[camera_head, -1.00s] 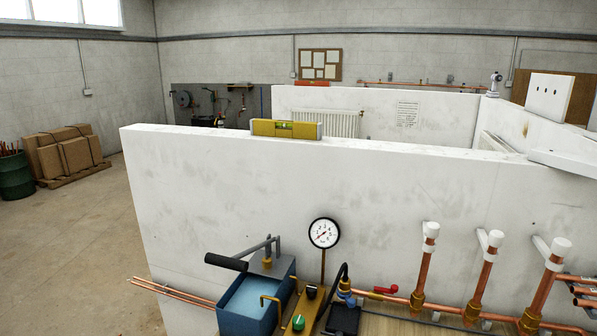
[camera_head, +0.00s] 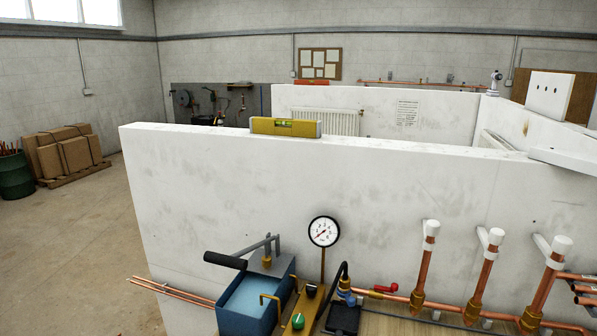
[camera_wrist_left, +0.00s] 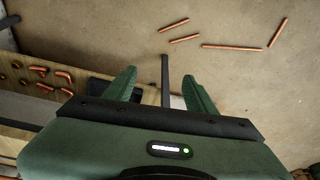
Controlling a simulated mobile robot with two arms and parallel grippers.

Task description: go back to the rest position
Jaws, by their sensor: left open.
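My left gripper (camera_wrist_left: 160,88) shows in the left wrist view, its two green fingers spread apart with nothing between them. Below and beyond it are the floor and the edge of a wooden board. A dark bar (camera_wrist_left: 165,80) stands beyond the fingers, apart from them as far as I can tell. Neither gripper shows in the head view. My right gripper is not in any view.
A white partition (camera_head: 330,180) crosses ahead, with a yellow spirit level (camera_head: 285,127) on top. Before it are a blue pump tank (camera_head: 250,300), a pressure gauge (camera_head: 323,231) and upright copper pipes (camera_head: 484,275). Copper offcuts (camera_wrist_left: 232,46) lie on the floor.

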